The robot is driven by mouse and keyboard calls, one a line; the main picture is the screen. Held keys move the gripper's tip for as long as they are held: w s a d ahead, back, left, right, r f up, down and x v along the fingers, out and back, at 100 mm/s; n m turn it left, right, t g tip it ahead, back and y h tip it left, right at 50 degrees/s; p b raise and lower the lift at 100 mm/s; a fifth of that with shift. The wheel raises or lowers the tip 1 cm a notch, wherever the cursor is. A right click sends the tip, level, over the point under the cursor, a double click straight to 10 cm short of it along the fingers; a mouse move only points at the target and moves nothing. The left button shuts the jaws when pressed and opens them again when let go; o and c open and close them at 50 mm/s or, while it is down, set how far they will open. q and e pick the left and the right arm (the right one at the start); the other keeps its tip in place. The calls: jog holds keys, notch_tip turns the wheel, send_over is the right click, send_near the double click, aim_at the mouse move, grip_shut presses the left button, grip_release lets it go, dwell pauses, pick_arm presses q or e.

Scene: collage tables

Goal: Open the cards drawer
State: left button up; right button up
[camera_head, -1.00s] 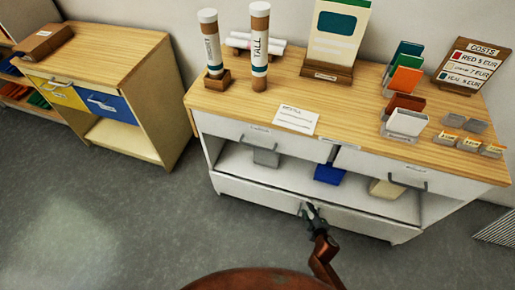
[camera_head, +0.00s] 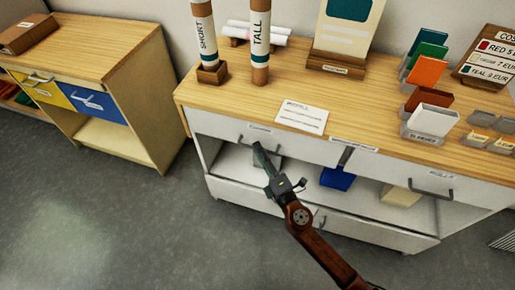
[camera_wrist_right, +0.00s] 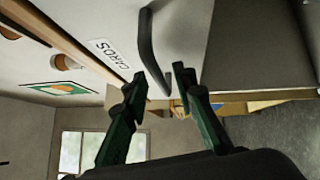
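The cards drawer (camera_head: 225,127) is the white upper left drawer of the long table; it looks closed. Its dark handle (camera_head: 246,140) is partly hidden by my right gripper (camera_head: 258,152). In the right wrist view the CARDS label (camera_wrist_right: 113,54) is readable beside the curved handle (camera_wrist_right: 146,40). There my right gripper (camera_wrist_right: 160,88) is open, with one green finger on each side of the handle's near end. I cannot tell whether either finger touches it. My left gripper is not in view.
The table top (camera_head: 235,105) holds tubes, a sign (camera_head: 345,35), a paper card (camera_head: 302,116) and several coloured cards. A blue bin (camera_head: 337,178) stands on the shelf below. A smaller cabinet (camera_head: 110,55) is at left. The floor in front is clear.

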jog(key=shift+w+a, duration=0.35)
jog(key=shift+w, duration=0.3)
jog(key=shift+r, duration=0.1)
jog(key=shift+c, duration=0.5)
grip_shut()
